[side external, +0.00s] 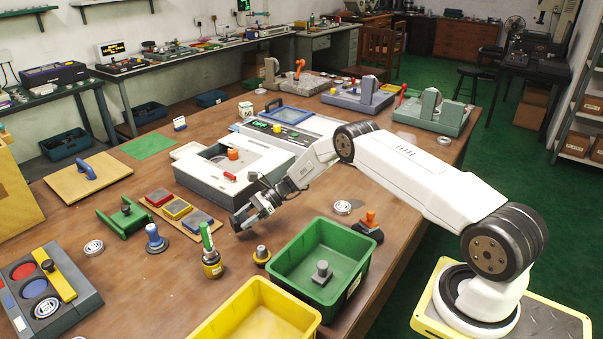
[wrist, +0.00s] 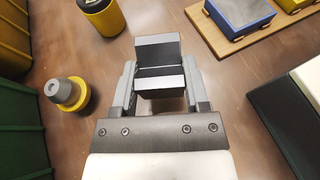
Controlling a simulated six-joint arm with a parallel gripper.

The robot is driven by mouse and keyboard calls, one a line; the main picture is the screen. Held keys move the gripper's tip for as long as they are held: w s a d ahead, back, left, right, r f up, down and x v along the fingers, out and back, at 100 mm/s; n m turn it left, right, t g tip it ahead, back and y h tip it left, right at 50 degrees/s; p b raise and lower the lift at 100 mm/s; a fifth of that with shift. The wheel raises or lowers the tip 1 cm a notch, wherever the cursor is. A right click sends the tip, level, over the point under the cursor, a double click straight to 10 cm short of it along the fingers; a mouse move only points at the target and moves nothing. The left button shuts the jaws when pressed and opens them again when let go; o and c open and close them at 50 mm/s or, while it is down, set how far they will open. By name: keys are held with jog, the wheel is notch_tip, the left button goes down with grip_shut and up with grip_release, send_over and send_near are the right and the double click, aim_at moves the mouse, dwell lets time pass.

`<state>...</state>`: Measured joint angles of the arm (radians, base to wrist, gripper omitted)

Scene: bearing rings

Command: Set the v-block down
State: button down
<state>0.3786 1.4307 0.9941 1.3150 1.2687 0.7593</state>
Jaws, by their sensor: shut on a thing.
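The v-block is a dark grey block with a notch between two slanted faces. In the wrist view the v-block (wrist: 158,60) sits between the fingers of my gripper (wrist: 158,88), which is shut on it. In the side view my gripper (side external: 257,208) points down and left, low over the brown table, and the v-block (side external: 241,220) shows small and dark at its tips. I cannot tell whether the block touches the table.
A green bin (side external: 325,262) with a grey part in it and a yellow bin (side external: 258,310) stand in front. A yellow-based plug (side external: 262,255) and a green-capped bottle (side external: 209,250) are close by. A board of coloured pads (side external: 178,209) lies left, a white machine (side external: 235,170) behind.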

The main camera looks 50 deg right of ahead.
aim_at(246, 234)
jog(key=shift+w+f, duration=0.15)
jog(key=shift+w, duration=0.05)
jog(key=shift+w+f, duration=0.25)
jog(key=shift+f, duration=1.5)
jog(key=shift+f, duration=0.1)
jog(key=shift+c, duration=0.4)
grip_release()
jog(key=shift+s+f, duration=0.1)
jog(key=shift+r, duration=0.2)
jog(key=v, duration=1.2)
